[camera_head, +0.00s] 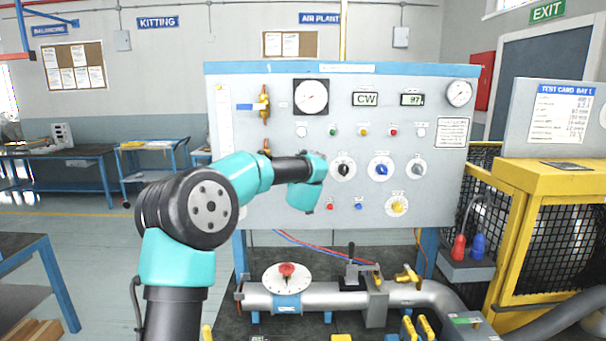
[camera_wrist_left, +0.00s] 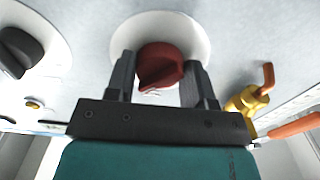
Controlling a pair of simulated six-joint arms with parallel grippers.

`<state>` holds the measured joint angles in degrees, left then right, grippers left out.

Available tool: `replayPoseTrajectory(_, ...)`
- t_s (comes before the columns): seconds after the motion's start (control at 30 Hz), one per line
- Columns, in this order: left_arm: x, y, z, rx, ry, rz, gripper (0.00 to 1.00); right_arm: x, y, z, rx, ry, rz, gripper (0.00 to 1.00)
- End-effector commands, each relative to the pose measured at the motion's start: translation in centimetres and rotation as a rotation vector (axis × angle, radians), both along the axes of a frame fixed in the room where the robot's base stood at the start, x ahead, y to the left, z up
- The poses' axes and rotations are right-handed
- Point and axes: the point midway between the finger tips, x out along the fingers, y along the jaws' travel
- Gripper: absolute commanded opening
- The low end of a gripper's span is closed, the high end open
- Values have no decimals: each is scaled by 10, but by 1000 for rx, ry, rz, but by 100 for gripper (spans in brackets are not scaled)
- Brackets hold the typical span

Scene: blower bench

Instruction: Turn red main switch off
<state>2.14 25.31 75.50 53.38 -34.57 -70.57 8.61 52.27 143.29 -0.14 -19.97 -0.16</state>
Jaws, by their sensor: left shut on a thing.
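The red main switch (camera_wrist_left: 160,66) is a dark red rotary knob on a round white plate (camera_wrist_left: 199,35) in the left wrist view. My left gripper (camera_wrist_left: 159,78) has one dark finger on each side of the knob and is shut on it. In the head view my left arm reaches from the left to the panel (camera_head: 270,210). There my wrist hides the red switch and the fingertips. The knob's ridge looks slightly tilted in the wrist view; I cannot read its position marks. My right gripper is not in view.
A black knob (camera_head: 344,169), a blue knob (camera_head: 381,169) and a yellow knob (camera_head: 398,205) sit right of my wrist. Brass valves (camera_head: 264,104) are on the panel's left side. A pipe with a red-centred dial (camera_head: 287,270) lies below.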

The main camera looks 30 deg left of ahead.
Motion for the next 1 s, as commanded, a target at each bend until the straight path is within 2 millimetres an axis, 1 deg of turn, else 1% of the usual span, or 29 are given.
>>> replayPoseTrajectory(0.27, 0, 0, 0, -21, -13, 0, 25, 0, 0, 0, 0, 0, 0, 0)
replayPoseTrajectory(0.47, 0, 0, 0, -83, -50, 0, 25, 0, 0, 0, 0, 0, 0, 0)
replayPoseTrajectory(0.67, 0, -1, 0, -195, -118, 0, 25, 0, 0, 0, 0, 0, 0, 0)
replayPoseTrajectory(1.0, 1, -1, 0, -459, -279, 0, 25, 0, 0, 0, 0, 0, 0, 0)
